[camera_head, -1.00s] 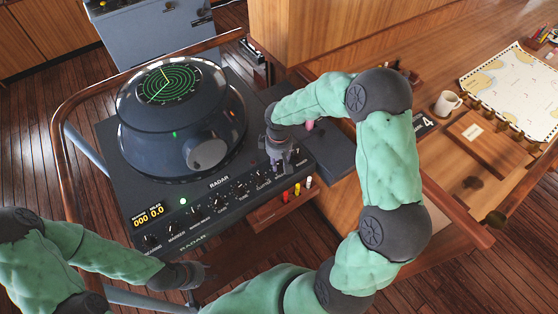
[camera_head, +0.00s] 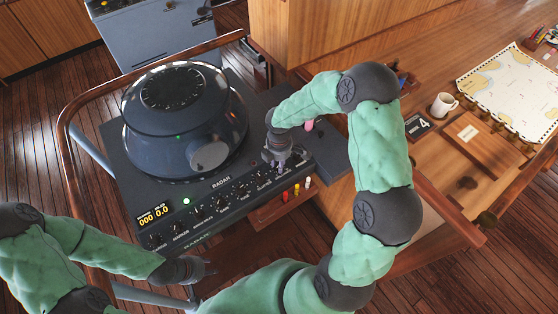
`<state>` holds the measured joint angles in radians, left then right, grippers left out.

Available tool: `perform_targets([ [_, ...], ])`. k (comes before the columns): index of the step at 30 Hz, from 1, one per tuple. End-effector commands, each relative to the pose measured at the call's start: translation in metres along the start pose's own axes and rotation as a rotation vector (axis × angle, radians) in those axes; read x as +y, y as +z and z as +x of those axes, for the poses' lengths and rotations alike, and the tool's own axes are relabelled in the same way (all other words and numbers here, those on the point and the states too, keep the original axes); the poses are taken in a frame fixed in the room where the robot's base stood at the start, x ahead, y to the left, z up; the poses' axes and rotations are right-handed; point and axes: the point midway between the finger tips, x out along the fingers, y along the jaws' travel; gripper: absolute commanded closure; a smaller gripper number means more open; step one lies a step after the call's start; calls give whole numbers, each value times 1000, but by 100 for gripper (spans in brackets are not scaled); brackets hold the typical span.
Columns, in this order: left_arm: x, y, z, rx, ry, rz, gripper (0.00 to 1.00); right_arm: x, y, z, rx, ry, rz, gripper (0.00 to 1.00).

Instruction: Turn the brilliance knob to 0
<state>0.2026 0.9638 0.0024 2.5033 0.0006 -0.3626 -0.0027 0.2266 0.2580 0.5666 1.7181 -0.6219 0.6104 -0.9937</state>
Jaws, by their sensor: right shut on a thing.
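The dark radar console (camera_head: 221,184) has a row of small black knobs along its sloped front panel. My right gripper (camera_head: 277,166) points down onto the right part of this row. It is shut on a knob there, and its fingers hide that knob and its pointer. The knob labels are too small to read surely, so I cannot tell the brilliance knob by its label. The round radar screen (camera_head: 172,88) on top is dark, with no green picture on it. My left gripper (camera_head: 207,270) hangs low in front of the console, away from the knobs; its fingers are unclear.
A digital readout (camera_head: 153,215) glows yellow at the panel's left. Red, yellow and white plugs (camera_head: 296,190) stick out below the right end. A wooden rail (camera_head: 75,125) curves around the console. A mug (camera_head: 443,104) and a chart (camera_head: 510,90) lie on the desk at right.

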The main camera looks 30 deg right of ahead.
Motion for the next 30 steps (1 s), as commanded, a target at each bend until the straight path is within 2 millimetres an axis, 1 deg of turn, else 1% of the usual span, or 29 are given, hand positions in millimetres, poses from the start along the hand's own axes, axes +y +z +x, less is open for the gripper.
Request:
perform_targets([
  [1,2,0,-4,0,0,0,60,-1,0,-2,0,-2,-42,100],
  [6,4,0,-11,0,0,0,60,-1,0,-1,1,-2,-174,100],
  [15,7,1,-19,0,0,0,60,0,0,0,0,-1,-327,100],
  [21,8,1,-21,0,0,0,60,0,0,0,0,-1,-371,100],
  [30,8,1,-21,0,0,0,60,0,0,0,0,0,-382,100],
])
